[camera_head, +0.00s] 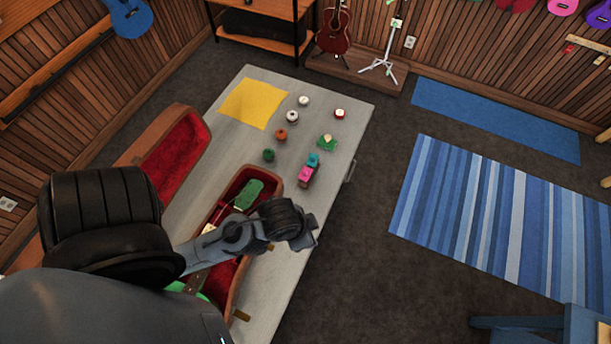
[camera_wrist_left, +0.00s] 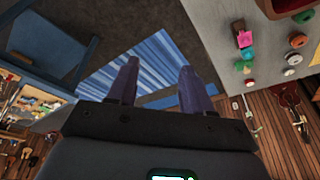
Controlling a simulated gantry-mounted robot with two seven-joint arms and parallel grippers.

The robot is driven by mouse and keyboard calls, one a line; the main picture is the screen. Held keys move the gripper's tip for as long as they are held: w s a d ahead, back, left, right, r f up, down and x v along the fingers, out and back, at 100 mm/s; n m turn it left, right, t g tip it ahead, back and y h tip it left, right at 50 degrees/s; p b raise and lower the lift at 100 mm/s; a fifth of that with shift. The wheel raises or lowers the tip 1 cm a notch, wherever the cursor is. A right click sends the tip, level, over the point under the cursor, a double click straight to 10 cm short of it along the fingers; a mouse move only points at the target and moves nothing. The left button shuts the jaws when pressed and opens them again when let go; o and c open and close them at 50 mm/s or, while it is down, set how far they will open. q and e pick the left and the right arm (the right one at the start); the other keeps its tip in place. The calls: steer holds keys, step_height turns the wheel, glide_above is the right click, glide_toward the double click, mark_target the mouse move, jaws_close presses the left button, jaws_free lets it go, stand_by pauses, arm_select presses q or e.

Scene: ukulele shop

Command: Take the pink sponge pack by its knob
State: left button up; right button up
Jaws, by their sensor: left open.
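The pink sponge pack (camera_head: 305,174) sits near the right edge of the grey table (camera_head: 345,110), in front of a teal item (camera_head: 313,159). It is too small to make out its knob clearly. In the left wrist view the pink pack (camera_wrist_left: 246,39) shows at the upper right, off to the side of the fingers. My left gripper (camera_head: 312,233) is by the table's right edge, nearer to me than the pack and apart from it. Its two fingers (camera_wrist_left: 157,72) are spread with nothing between them. My right gripper is in neither view.
An open red-lined case (camera_head: 233,284) with a green ukulele (camera_head: 250,191) lies under my left arm. Several small round pots, a green item (camera_head: 327,142) and a yellow cloth (camera_head: 253,102) lie farther back.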

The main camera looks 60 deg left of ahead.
arm_select(q)
steer(key=shift+w+a+r, duration=0.15)
steer(key=shift+w+a, duration=0.15)
steer(key=shift+w, duration=0.1)
steer(key=shift+o, duration=0.2)
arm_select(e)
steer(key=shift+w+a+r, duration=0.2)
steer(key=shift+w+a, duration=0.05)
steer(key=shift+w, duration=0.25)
